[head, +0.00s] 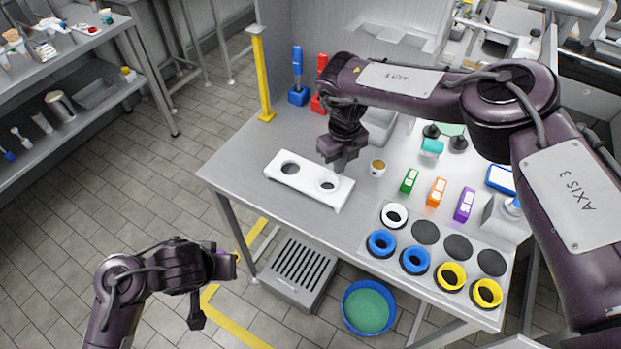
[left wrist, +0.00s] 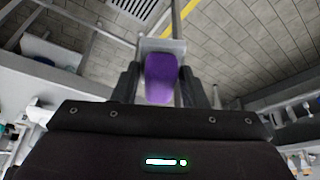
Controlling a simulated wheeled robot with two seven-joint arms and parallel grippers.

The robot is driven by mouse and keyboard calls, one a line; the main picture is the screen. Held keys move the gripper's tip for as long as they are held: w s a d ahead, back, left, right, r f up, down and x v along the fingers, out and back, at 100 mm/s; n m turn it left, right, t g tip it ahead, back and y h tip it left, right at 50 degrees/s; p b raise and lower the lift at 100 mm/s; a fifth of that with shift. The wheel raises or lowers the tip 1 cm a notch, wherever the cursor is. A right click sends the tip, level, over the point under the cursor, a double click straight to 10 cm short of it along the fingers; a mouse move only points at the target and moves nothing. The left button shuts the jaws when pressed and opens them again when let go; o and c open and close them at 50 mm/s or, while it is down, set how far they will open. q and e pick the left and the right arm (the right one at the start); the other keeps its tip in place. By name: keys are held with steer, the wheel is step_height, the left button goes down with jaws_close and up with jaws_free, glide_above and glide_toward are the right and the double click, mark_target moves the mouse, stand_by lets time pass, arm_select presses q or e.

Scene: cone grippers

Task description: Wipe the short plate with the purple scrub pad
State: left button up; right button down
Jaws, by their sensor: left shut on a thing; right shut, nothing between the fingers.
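A purple scrub pad (left wrist: 160,78) is held between the two fingers of my left gripper (left wrist: 158,88) in the left wrist view. In the head view, my left gripper (head: 228,265) is low at the left, over the floor and apart from the table. A small purple edge of the pad shows at its tip. A short white plate (head: 303,182) with two round openings stands on the table's left part. The right opening appears to hold a pale round piece. My right gripper (head: 345,165) is shut and empty, pointing down just above or behind the plate's right end.
The steel table (head: 240,160) holds a small tan cup (head: 377,167), green, orange and purple boxes, and a tray of blue, yellow and white rings (head: 414,260) at the right. A blue tub (head: 368,306) and a grated box (head: 298,268) are below. A yellow post (head: 261,75) stands behind.

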arm_select(q)
steer(key=shift+f, duration=0.2)
arm_select(e)
steer(key=shift+f, duration=0.2)
arm_select(q)
steer(key=shift+r, duration=0.1)
arm_select(e)
steer(key=shift+r, duration=0.1)
